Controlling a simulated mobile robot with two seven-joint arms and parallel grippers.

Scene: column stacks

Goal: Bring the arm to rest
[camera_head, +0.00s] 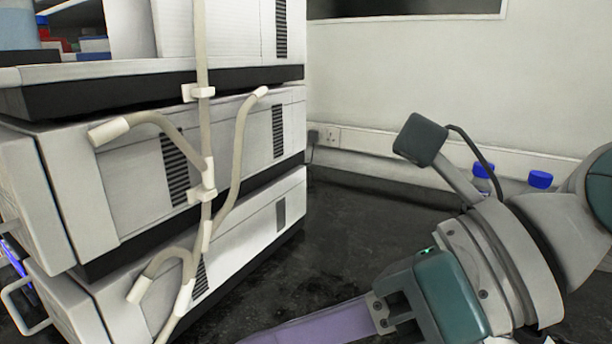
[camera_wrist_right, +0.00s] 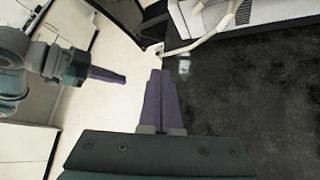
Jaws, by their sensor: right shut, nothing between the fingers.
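My right arm comes in from the right in the head view. Its gripper (camera_head: 262,338) has purple fingers that point left, low over the dark bench, with their tips at the lower picture edge. In the right wrist view the two fingers of this gripper (camera_wrist_right: 161,74) lie together, with nothing between them. My left gripper (camera_wrist_right: 120,78) shows at the left of the wrist view, side-on, with purple fingers; whether it is open cannot be told. It is not in the head view.
A stack of white instrument modules (camera_head: 230,130) with pale tubing (camera_head: 207,160) fills the left. Blue-capped bottles (camera_head: 540,180) stand behind my right arm. A small pale object (camera_wrist_right: 184,66) lies near the fingertips in the wrist view. The dark bench (camera_head: 345,235) is clear mid-picture.

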